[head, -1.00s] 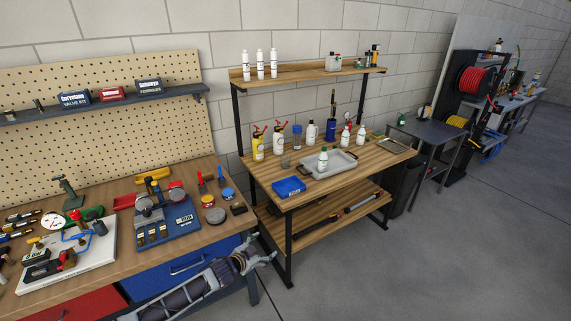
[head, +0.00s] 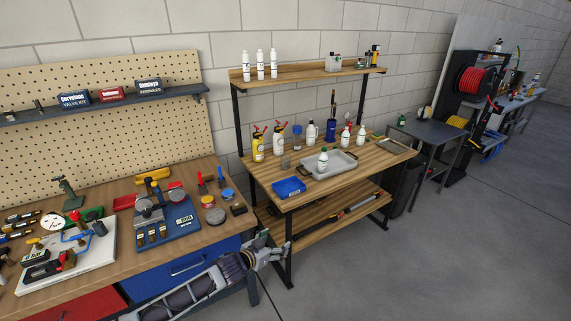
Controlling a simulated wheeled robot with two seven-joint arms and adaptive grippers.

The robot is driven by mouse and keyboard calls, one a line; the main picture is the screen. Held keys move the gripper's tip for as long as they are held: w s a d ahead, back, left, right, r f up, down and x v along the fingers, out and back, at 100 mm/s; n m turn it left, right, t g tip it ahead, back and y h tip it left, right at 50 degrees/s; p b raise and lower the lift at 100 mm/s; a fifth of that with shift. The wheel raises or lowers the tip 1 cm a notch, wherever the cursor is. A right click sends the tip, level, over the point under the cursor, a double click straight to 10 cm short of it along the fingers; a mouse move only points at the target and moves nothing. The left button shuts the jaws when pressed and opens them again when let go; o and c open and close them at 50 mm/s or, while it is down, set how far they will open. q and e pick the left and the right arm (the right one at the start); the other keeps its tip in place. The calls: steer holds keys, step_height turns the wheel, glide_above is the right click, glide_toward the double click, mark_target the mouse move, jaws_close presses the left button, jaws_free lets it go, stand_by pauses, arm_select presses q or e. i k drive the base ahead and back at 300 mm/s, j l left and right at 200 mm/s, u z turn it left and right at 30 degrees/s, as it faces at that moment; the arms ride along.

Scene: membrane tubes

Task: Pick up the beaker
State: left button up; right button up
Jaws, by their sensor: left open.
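A small, clear, greyish vessel that looks like the beaker (head: 285,162) stands on the wooden bench (head: 345,180), near its left end. It is small in the picture, so its details are hard to make out. My left gripper (head: 284,252) is open and empty, low in front of the bench's left front leg. It is below the bench top and well apart from the beaker. My right gripper is not in view.
A blue box (head: 289,187) sits at the bench's front left edge, in front of the beaker. A grey tray (head: 345,163) lies to the right. Spray bottles (head: 258,146) and other bottles stand behind. A cluttered workbench (head: 115,247) is on the left.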

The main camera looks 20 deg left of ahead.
mark_target(286, 162)
steer(key=i+j, duration=0.25)
steer(key=i, duration=0.2)
steer(key=i+j, duration=0.2)
steer(key=i, duration=0.3)
steer(key=i+j, duration=0.25)
steer(key=i, duration=0.2)
steer(key=i+j, duration=0.2)
steer(key=i, duration=0.3)
